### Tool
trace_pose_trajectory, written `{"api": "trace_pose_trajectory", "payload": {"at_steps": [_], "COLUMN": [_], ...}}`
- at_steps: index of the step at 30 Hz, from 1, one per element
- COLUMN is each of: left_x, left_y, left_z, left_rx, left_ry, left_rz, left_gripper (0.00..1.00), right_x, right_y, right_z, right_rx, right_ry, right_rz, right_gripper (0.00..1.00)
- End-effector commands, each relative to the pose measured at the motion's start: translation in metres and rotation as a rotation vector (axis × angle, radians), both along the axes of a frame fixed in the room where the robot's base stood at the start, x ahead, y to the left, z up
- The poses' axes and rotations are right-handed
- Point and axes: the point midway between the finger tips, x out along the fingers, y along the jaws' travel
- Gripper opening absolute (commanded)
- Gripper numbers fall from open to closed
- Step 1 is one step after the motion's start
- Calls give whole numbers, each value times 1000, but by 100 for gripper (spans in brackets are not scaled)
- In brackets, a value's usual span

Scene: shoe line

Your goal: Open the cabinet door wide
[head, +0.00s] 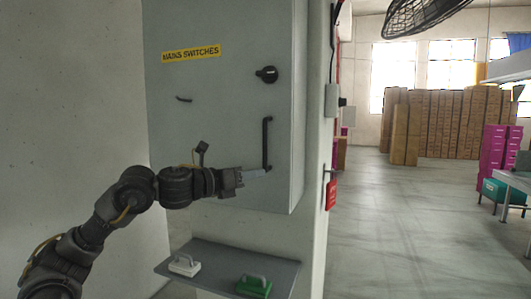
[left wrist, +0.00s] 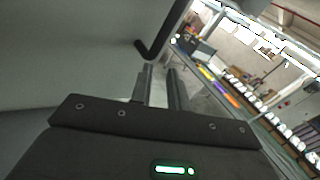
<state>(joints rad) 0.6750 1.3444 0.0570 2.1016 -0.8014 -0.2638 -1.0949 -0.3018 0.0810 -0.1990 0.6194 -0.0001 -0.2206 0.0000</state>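The grey cabinet door (head: 215,110) carries a yellow "MAINS SWITCHES" label, a black knob (head: 266,75) and a vertical black bar handle (head: 267,143). The door looks closed. My left gripper (head: 262,172) is at the lower end of the handle. In the left wrist view, my left gripper (left wrist: 160,75) has its fingers apart with an empty gap. The handle (left wrist: 163,33) shows just beyond the fingertips there, with its bent end near the left finger. I cannot tell whether they touch. My right gripper is not in view.
A grey shelf (head: 210,262) below the cabinet holds a white-handled block (head: 184,266) and a green one (head: 254,286). A wall edge with a red tag (head: 331,195) stands right of the cabinet. Open floor (head: 400,220) lies beyond, before stacked brown boxes (head: 440,120).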

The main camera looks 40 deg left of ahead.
Motion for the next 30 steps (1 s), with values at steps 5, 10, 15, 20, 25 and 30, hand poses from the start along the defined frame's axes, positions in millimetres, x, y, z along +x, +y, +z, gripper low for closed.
{"api": "trace_pose_trajectory", "payload": {"at_steps": [5,10,15,20,25,30], "left_x": [-38,-49,-43,-25,3,31], "left_y": [24,30,28,22,15,8], "left_z": [61,73,76,80,82,79], "left_rx": [215,267,264,261,259,259], "left_ry": [-65,-77,-77,-77,-77,-76], "left_rz": [4,5,3,1,1,2], "left_gripper": [17,17,17,17,17,17], "right_x": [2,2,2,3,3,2], "right_y": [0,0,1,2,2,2], "right_z": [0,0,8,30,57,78], "right_rx": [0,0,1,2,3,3], "right_ry": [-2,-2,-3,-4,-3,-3], "right_rz": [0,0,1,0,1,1], "right_gripper": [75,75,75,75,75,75]}}
